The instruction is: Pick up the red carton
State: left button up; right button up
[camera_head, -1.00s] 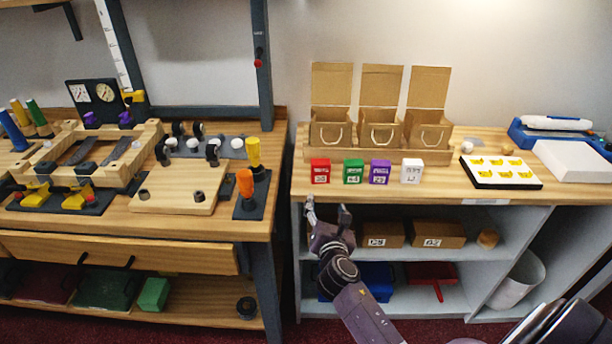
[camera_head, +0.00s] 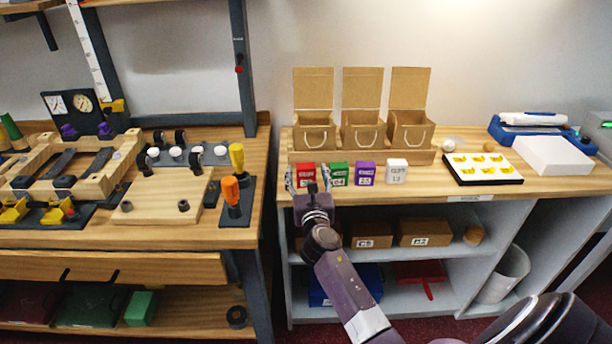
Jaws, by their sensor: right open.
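The red carton (camera_head: 306,173) stands upright on the wooden counter top, first from the left in a row of small cartons. My right gripper (camera_head: 308,181) is at the counter's front edge, with its fingers spread to either side of the red carton. The gripper is open, and the carton still stands on the counter. I cannot tell whether a finger touches it. The right finger is close to the green carton (camera_head: 339,174). The lower front of the red carton is partly hidden by the gripper. My left gripper is not in view.
A purple carton (camera_head: 365,173) and a white carton (camera_head: 397,171) stand to the right. Three open brown boxes (camera_head: 363,134) stand behind the row. A black-edged tray with yellow pieces (camera_head: 483,169) lies farther right. A workbench (camera_head: 150,233) with tools is at the left.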

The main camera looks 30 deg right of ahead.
aim_at(307, 170)
jog(key=shift+x, duration=1.55)
jog(key=c, duration=1.3)
